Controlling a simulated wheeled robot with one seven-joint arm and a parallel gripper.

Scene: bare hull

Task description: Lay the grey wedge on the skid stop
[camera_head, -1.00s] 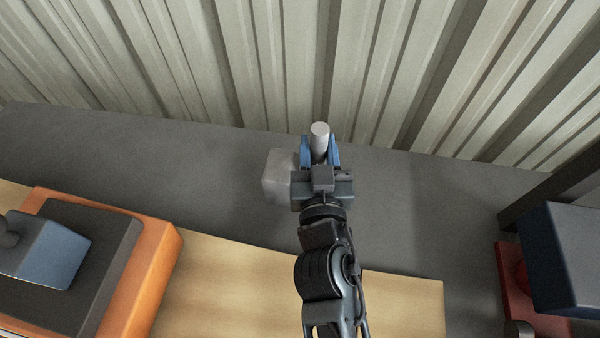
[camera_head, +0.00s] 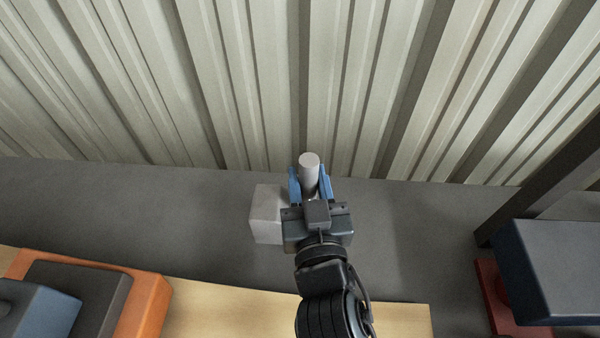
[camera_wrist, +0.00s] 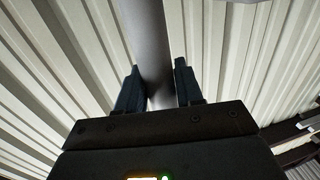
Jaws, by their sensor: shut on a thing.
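My gripper (camera_head: 309,184) is shut on a light grey cylindrical piece (camera_head: 309,162), whose round end faces the head camera. In the wrist view the piece (camera_wrist: 147,40) runs up between the two dark fingers and out of the picture. A pale grey block (camera_head: 266,214) shows just left of my gripper in the head view, partly behind it. I cannot tell whether the block is joined to the held piece or stands apart. No plainly wedge-shaped face shows. I cannot tell which thing is the skid stop.
A ribbed metal wall (camera_head: 240,80) rises behind a dark grey surface (camera_head: 120,205). A pale wooden board (camera_head: 230,305) lies in front. An orange block (camera_head: 150,305) with a dark top is at lower left. A dark blue box (camera_head: 560,270) and a red piece (camera_head: 490,285) are at right.

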